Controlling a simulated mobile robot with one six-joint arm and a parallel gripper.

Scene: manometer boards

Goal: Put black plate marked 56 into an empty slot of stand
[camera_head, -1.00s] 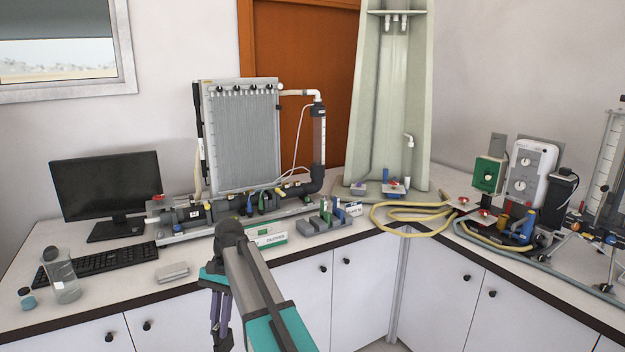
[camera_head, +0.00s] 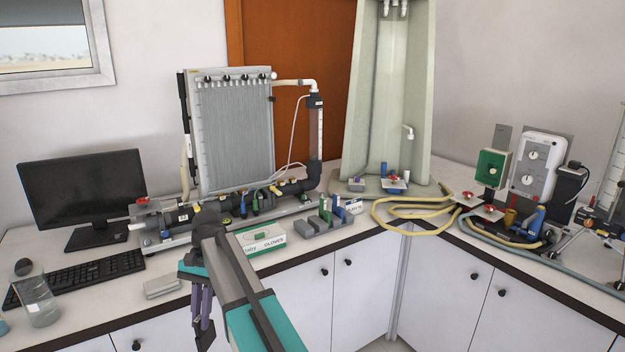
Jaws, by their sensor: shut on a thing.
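The grey stand (camera_head: 309,229) is on the counter right of the middle, with upright green and blue pieces in it. Which of its slots are empty is too small to tell. My gripper (camera_head: 203,328) hangs below the bent arm at the lower left of centre, in front of the counter edge and apart from the stand. Its fingers point down and are shut on a dark thing. That thing is small and mostly hidden, so I cannot read a 56 on it.
A green-and-white glove box (camera_head: 262,240) lies left of the stand. A small white card (camera_head: 353,207) is beside the stand. Behind is a manometer board (camera_head: 233,130) with pipes. A monitor (camera_head: 83,190), keyboard (camera_head: 80,276) and glass beaker (camera_head: 37,302) are at left. Yellow hose (camera_head: 405,212) lies right.

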